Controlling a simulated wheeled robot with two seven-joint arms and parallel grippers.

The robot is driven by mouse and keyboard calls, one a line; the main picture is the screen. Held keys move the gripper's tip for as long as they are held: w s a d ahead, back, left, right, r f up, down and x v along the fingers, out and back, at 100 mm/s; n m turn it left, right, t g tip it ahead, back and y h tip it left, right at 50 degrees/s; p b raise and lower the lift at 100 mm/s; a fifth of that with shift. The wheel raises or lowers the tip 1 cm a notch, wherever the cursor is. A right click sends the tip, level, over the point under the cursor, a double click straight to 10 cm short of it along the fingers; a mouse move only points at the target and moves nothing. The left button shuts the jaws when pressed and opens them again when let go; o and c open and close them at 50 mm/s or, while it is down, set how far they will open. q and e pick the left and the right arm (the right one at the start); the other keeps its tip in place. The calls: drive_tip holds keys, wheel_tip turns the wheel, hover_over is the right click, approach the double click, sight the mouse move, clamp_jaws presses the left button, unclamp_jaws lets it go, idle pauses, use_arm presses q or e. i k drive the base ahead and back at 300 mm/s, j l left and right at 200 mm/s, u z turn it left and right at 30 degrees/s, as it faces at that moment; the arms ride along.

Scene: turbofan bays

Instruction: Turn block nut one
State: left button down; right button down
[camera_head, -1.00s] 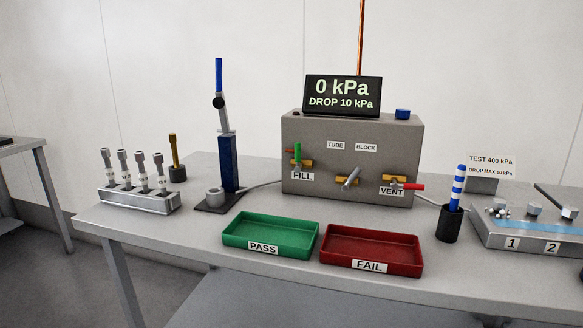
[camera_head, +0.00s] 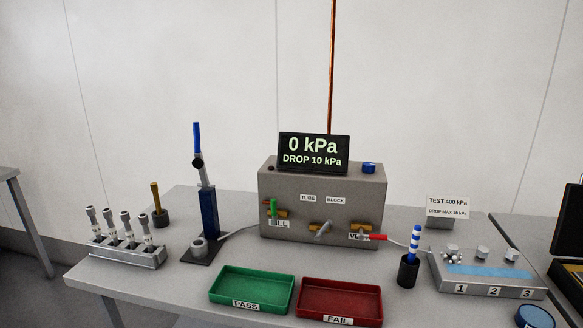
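A grey metal block (camera_head: 488,288) with stations labelled 1, 2 and 3 sits at the right of the bench. Several nuts stand on its top: a small cluster of fittings (camera_head: 452,254) near label 1, a round nut (camera_head: 483,252) near 2 and another nut (camera_head: 512,257) near 3. A pale blue strip (camera_head: 490,270) runs along the block's front. I cannot tell which of these is block nut one, though the fittings behind label 1 are closest to that number. Neither of my grippers is in view.
A grey test box (camera_head: 320,205) with valve handles carries a display (camera_head: 313,154) reading 0 kPa. In front lie a green PASS tray (camera_head: 212,290) and a red FAIL tray (camera_head: 377,300). A black holder (camera_head: 408,272) with a blue-striped tool stands left of the block.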

sight(452, 249)
drive_tip(key=z, duration=1)
